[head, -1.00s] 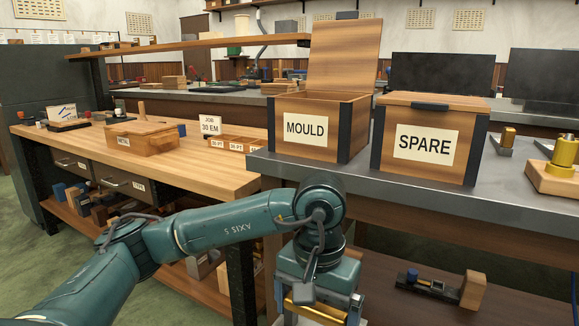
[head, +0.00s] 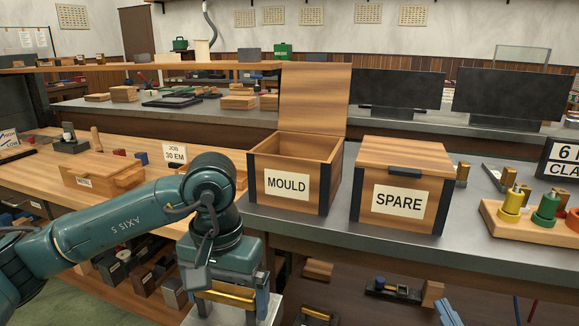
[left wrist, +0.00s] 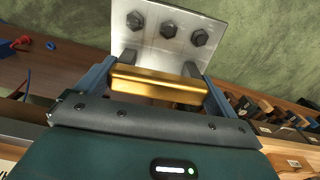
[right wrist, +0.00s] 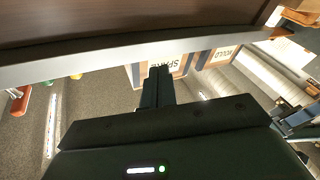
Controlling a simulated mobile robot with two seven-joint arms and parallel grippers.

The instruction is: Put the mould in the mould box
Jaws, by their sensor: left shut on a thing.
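The mould shows in the left wrist view as a silver plate with three dark bolts and a brass bar (left wrist: 160,86). My left gripper (left wrist: 158,82) is shut on it, and its fingers flank the brass bar. In the head view the left gripper (head: 230,300) points down in front of the bench, below and left of the mould box, with the brass bar (head: 225,298) visible. The mould box (head: 287,205), labelled MOULD, stands on the grey bench with its lid raised. The visible inside looks empty. My right gripper (right wrist: 160,75) is shut and empty, near the bench edge.
A closed SPARE box (head: 398,220) stands right of the mould box. A wooden stand with coloured pieces (head: 530,222) is further right. A wooden bench with a METAL box (head: 100,183) is at left. The grey bench edge (head: 380,240) lies between my left gripper and the box.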

